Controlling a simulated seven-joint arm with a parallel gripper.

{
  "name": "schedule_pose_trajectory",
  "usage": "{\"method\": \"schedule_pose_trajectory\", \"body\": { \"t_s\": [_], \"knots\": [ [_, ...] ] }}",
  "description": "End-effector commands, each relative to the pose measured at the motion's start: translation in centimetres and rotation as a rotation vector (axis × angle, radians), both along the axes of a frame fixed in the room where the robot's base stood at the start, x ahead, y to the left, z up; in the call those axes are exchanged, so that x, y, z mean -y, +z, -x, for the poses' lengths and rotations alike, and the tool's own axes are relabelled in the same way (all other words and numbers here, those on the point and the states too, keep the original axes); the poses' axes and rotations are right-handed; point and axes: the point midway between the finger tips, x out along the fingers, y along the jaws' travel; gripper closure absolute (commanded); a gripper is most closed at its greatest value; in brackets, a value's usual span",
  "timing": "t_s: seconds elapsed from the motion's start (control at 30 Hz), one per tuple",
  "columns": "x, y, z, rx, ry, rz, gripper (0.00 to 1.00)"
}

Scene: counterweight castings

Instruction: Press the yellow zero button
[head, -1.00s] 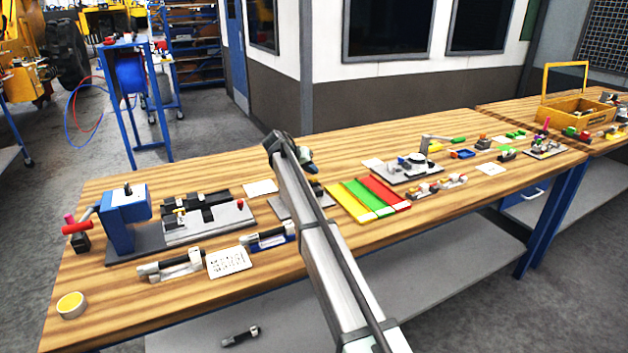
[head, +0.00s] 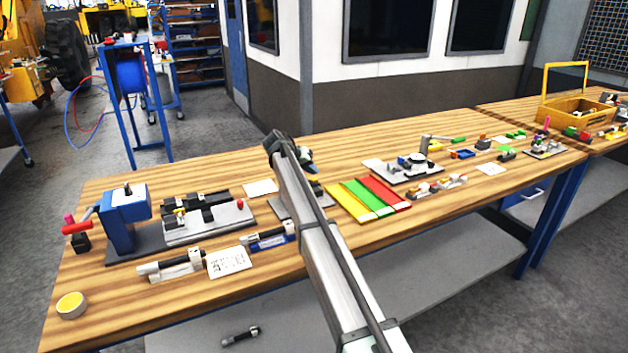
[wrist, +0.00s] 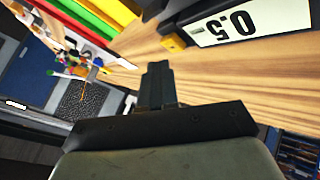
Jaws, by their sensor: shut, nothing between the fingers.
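My gripper (wrist: 157,70) is shut and empty in the wrist view, its dark fingers together over the wooden bench. A white panel reading "0.5" (wrist: 250,22), upside down in this view, lies at the upper right beyond the fingers. A small dark part with a yellow edge (wrist: 172,43) sits beside its left end, apart from the fingertips in the picture; I cannot tell whether it is the zero button. In the head view a round yellow-topped piece (head: 71,304) lies at the bench's front left corner. My arm hides part of the bench middle there, and the fingers cannot be made out.
Red, green and yellow strips (head: 367,198) lie right of my arm. A blue press-like fixture (head: 122,215) stands at the left, with a white card (head: 228,262) in front of it. A yellow tote (head: 575,108) stands far right. Bare wood (head: 190,290) runs along the front left.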

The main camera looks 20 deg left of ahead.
Motion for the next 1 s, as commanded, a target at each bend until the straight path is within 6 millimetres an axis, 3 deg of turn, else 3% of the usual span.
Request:
{"method": "schedule_pose_trajectory", "body": {
  "t_s": [0.57, 1.0],
  "knots": [
    [0.0, 0.0, 0.0, 0.0, 0.0, 0.0, 1.0],
    [0.0, -1.1, 0.0, -0.001, -0.001, -0.001, 1.0]
  ]
}}
